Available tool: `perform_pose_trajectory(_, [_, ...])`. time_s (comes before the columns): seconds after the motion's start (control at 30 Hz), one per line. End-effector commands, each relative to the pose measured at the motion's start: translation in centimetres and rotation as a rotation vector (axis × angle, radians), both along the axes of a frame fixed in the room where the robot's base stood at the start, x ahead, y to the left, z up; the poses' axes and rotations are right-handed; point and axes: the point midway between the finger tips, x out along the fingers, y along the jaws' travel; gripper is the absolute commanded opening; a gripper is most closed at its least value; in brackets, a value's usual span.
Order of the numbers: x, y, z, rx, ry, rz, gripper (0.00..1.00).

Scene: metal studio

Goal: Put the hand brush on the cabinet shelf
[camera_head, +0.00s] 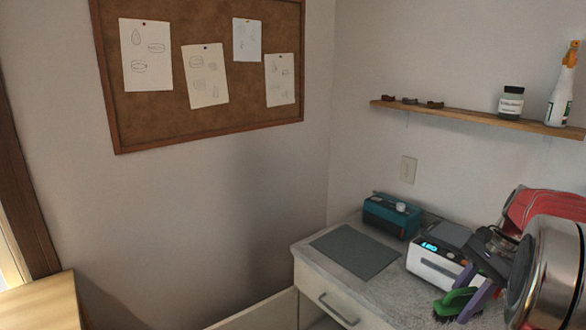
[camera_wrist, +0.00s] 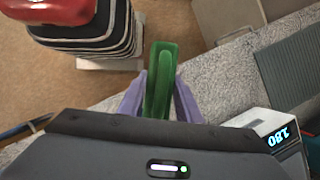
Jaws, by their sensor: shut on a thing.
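The green hand brush (camera_head: 456,300) with dark bristles is between the purple fingers of my gripper (camera_head: 470,291) at the lower right of the head view. In the wrist view the brush (camera_wrist: 161,62) points away from my gripper (camera_wrist: 160,97), with a finger on each side. The gripper is shut on it. The brush appears in front of the cabinet's speckled grey top (camera_head: 386,302); I cannot tell whether it touches. The cabinet has a drawer front with a handle (camera_head: 338,310). A pale panel (camera_head: 262,312) juts out left of it. The cabinet's inside shelf is hidden.
On the cabinet top are a grey mat (camera_head: 355,251), a teal device (camera_head: 391,215) and a white device with a lit display (camera_head: 437,262). A wall shelf (camera_head: 470,116) holds a jar (camera_head: 510,103) and spray bottle (camera_head: 562,90). A wooden surface (camera_head: 40,304) stands lower left.

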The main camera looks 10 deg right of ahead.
Motion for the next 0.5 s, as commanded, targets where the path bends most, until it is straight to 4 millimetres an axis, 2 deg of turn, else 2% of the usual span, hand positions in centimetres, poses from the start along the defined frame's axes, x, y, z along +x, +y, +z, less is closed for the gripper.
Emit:
perform_pose_trajectory(0.2, [3.0,2.5,-1.4,0.001,0.002,0.370,0.06])
perform_pose_trajectory(0.5, [7.3,7.0,-3.4,0.001,0.001,0.806,0.06])
